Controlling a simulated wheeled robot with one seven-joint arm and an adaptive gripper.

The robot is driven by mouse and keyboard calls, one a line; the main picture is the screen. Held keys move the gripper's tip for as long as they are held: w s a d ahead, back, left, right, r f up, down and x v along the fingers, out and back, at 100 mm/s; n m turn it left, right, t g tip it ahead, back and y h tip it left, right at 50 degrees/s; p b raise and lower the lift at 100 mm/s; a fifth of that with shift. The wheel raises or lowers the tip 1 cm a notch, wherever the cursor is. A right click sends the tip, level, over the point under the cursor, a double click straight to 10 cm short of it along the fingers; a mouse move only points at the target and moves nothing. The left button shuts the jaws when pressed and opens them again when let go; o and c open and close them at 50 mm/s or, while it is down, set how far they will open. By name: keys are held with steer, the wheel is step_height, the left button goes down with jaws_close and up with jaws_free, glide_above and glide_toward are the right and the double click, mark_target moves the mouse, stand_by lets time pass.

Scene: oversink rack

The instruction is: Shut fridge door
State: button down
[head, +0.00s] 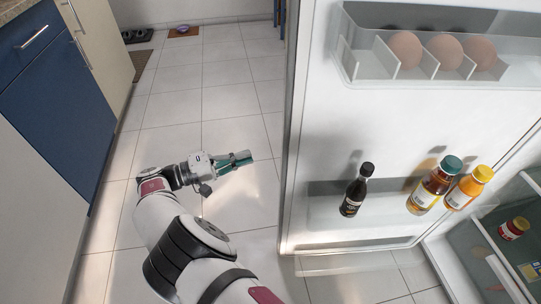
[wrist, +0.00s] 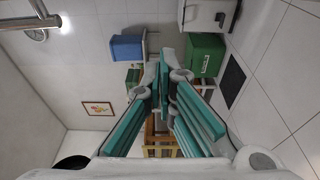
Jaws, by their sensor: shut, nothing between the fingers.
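The fridge door (head: 325,150) stands wide open on the right of the head view, its inner side facing me. Its upper shelf (head: 350,65) holds eggs (head: 445,52), and its lower shelf (head: 325,205) holds a dark bottle (head: 355,192) and bottles with green and yellow caps (head: 434,185). Part of the fridge interior (head: 500,235) shows at the lower right. My gripper (head: 247,157) is shut and empty, left of the door's free edge and apart from it. In the wrist view my gripper (wrist: 163,75) has its teal fingers together, with nothing between them.
Blue and cream cabinets (head: 60,100) line the left side. The tiled floor (head: 215,95) between them and the door is clear. Mats (head: 183,32) lie at the far end. The wrist view shows a green box (wrist: 205,55), a blue box (wrist: 127,48) and a wall picture (wrist: 98,108).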

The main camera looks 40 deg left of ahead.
steer(key=x, duration=0.8)
steer(key=shift+s+d, duration=1.45)
